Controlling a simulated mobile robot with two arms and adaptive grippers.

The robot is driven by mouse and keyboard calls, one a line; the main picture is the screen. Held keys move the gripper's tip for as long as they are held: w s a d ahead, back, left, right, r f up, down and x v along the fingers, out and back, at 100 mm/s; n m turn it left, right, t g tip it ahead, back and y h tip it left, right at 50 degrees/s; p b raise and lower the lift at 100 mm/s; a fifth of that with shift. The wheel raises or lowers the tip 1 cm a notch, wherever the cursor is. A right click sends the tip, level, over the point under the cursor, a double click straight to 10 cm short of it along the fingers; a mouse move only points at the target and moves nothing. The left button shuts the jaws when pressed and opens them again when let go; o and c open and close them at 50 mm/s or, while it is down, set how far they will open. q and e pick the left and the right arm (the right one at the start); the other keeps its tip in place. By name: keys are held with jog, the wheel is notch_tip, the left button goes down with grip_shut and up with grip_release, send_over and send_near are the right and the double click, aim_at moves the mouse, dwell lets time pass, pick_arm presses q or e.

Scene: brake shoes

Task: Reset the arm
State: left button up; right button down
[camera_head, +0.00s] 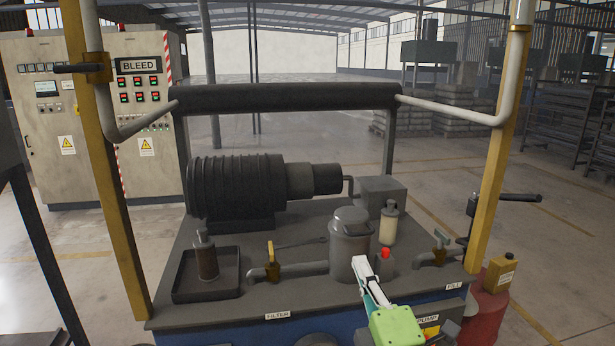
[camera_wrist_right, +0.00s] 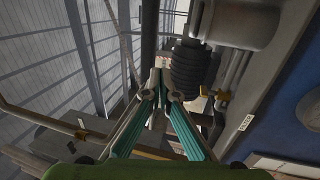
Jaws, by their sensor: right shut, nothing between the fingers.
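My right gripper (camera_head: 360,262) comes in from the bottom right of the head view, with a green body and pale fingers. It stands in front of the grey lidded filter canister (camera_head: 349,240), near the red button (camera_head: 385,252). I cannot tell if it touches anything. In the right wrist view its fingers (camera_wrist_right: 160,72) meet at the tips, shut and empty. My left gripper is not in view.
A red container (camera_head: 487,310) stands at right. A control cabinet (camera_head: 45,120) stands behind.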

jog(key=s+d+f+m+g+h, duration=0.1)
jog(key=s+d+f+m+g, duration=0.25)
jog(key=f, duration=0.45)
jog(key=s+d+f+m+g+h, duration=0.2)
jog(key=s+f+m, duration=0.15)
jog(key=f, duration=0.35)
jog(key=s+d+f+m+g+h, duration=0.1)
jog(key=s+d+f+m+g, duration=0.2)
jog(key=f+m, duration=0.35)
jog(key=s+d+f+m+g, duration=0.15)
jog(key=s+f+g, duration=0.25)
jog(key=s+f, duration=0.45)
jog(key=s+d+f+m+g, duration=0.1)
jog(key=s+f+m+g, duration=0.3)
jog(key=s, duration=0.8)
notch_tip(320, 180, down, 25)
jog(key=s+n+g, duration=0.1)
jog(key=s+g, duration=0.1)
jog(key=s+d+f+p, duration=0.1)
jog(key=s+d+f, duration=0.1)
jog(key=s+f, duration=1.5)
jog(key=shift+s+d+f+g, duration=0.2)
jog(key=shift+d+g, duration=0.05)
jog(key=shift+g, duration=0.1)
